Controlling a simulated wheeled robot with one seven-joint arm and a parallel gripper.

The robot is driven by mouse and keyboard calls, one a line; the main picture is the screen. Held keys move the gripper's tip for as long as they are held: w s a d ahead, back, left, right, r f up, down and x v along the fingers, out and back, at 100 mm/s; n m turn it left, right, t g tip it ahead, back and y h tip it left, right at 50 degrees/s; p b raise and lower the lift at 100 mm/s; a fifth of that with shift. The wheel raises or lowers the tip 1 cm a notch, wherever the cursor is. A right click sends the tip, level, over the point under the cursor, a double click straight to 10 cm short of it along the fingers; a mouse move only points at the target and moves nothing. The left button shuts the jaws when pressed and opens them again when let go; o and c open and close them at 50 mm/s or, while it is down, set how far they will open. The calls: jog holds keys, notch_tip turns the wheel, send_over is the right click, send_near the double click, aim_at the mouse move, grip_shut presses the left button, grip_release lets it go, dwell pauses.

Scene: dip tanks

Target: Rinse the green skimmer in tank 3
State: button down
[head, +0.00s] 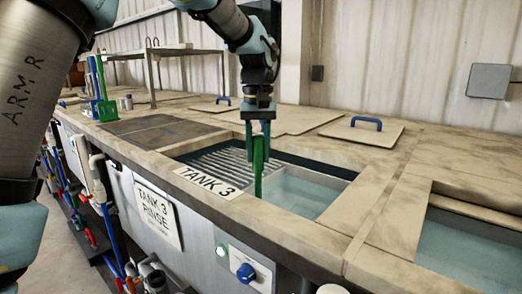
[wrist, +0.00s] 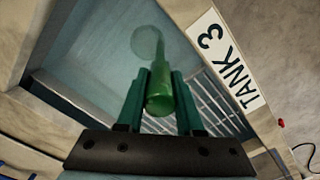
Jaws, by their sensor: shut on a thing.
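My gripper (head: 260,132) is shut on the green handle of the green skimmer (head: 259,165), which hangs upright, pointing down. In the wrist view my gripper's two dark green fingers (wrist: 159,92) close around the skimmer's handle (wrist: 160,92). The skimmer's round head shows faintly down in the water of tank 3 (wrist: 146,42). In the head view the skimmer's lower end passes below the front rim of tank 3 (head: 330,172) and is hidden. The tank is open, with a striped grating at its left and pale blue water at its right.
A "TANK 3" label (head: 208,182) lies on the front rim. A lid with a blue handle (head: 362,134) rests behind the tank. Another open tank (head: 465,250) is at the right. A rack with upright coloured tools (head: 103,103) and a metal stand (head: 150,62) are at the back left.

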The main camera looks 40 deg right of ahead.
jog(key=shift+s+d+r, duration=0.1)
jog(key=shift+s+d, duration=0.15)
jog(key=shift+s, duration=0.6)
jog(key=shift+w+a+p, duration=0.15)
jog(key=shift+w+p, duration=0.35)
jog(key=shift+w, duration=0.05)
jog(key=shift+w+a+p, duration=0.15)
jog(key=shift+w+p, duration=0.3)
jog(key=shift+w, duration=0.05)
jog(key=shift+s+d, duration=0.25)
jog(key=shift+s, duration=0.75)
